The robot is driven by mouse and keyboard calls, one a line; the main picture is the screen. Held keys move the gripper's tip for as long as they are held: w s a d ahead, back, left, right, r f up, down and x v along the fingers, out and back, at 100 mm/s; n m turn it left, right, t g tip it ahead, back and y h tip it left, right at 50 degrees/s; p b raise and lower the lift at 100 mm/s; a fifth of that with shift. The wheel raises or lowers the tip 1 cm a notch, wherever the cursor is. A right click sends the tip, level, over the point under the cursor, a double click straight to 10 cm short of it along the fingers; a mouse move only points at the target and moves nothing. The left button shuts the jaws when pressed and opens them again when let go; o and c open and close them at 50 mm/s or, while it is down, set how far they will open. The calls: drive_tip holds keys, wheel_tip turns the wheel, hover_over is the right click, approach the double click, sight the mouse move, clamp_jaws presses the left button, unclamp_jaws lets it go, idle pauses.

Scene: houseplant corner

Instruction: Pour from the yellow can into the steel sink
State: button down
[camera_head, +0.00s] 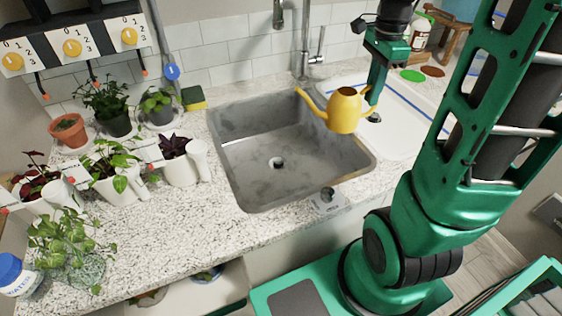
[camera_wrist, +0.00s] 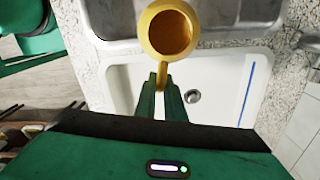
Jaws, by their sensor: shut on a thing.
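The yellow can (camera_head: 344,110) is a small watering can with a spout pointing left. It is held in the air, roughly upright, over the right edge of the steel sink (camera_head: 250,160). In the wrist view I look into the open top of the can (camera_wrist: 170,35); its handle points toward me. My gripper (camera_head: 372,104) is at the can's right side. In the wrist view my gripper (camera_wrist: 163,90) is shut on the can's handle. The steel sink is a grey basin with a dark drain; nothing stands in it. The can's contents are not clear.
A white drainer (camera_head: 400,128) lies right of the sink. A tap (camera_head: 303,50) stands behind the sink. Several potted plants (camera_head: 108,165) and a green-yellow sponge (camera_head: 193,98) are on the counter to the left. A small metal piece (camera_head: 327,198) sits at the sink's front edge.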

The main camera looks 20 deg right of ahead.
drive_tip(key=d+r, duration=0.1)
drive_tip(key=d, duration=0.1)
drive_tip(key=s+d+r, duration=0.1)
drive_tip(key=r, duration=0.1)
drive_tip(key=shift+d, duration=0.4)
drive_tip(key=shift+s, duration=0.1)
idle(0.9)
